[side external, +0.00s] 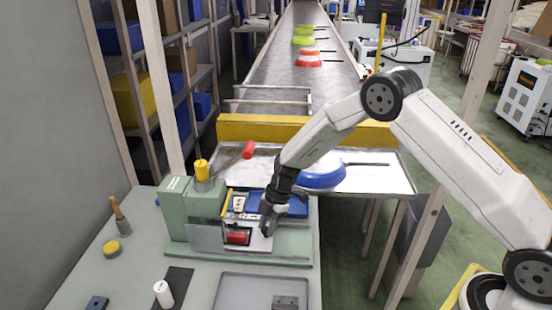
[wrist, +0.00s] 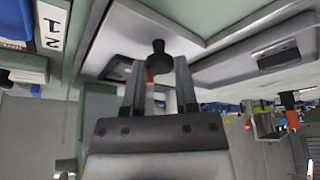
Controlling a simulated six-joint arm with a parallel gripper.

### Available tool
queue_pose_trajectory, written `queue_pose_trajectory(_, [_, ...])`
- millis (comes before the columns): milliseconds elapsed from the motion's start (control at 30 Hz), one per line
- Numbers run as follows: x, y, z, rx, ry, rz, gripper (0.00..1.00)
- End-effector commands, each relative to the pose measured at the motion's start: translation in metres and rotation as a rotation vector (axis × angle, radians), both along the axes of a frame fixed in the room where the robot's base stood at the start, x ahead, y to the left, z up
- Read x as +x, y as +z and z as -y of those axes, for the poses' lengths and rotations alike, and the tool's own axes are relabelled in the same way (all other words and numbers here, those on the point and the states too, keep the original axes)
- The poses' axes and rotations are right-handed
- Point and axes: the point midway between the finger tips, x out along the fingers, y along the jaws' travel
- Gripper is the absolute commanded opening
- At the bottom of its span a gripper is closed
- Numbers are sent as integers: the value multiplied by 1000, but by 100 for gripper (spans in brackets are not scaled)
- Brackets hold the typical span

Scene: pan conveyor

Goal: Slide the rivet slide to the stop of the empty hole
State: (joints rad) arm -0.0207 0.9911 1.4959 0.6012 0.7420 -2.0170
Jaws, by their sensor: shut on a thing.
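The green riveting machine (side external: 190,205) stands on the near table, with a yellow knob on top. The rivet slide (side external: 260,243) appears as a pale plate at its front, beside a dark-framed window with a red piece (side external: 238,238) in it. My gripper (side external: 266,226) reaches down to the slide from the upper right. In the wrist view my gripper (wrist: 157,75) is shut on the slide's black knob (wrist: 158,50), which sits between the fingertips. The fingers hide the knob in the side view. I cannot tell which hole is empty.
A blue pan (side external: 322,174) lies upside down on the metal table behind my gripper, near a red cylinder (side external: 248,150). A grey tray (side external: 235,292), a white cylinder (side external: 163,293) and a wooden-handled tool (side external: 118,212) are on the near table. Colored pans sit on the conveyor (side external: 285,75).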

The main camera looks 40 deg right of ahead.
Motion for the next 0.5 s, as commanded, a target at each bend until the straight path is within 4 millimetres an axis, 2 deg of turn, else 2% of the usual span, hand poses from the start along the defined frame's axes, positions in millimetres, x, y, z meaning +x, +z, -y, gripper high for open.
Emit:
queue_pose_trajectory(300, [24,0,-22,0,-1,5,0])
queue_pose_trajectory(500, [29,0,-28,0,-2,4,0])
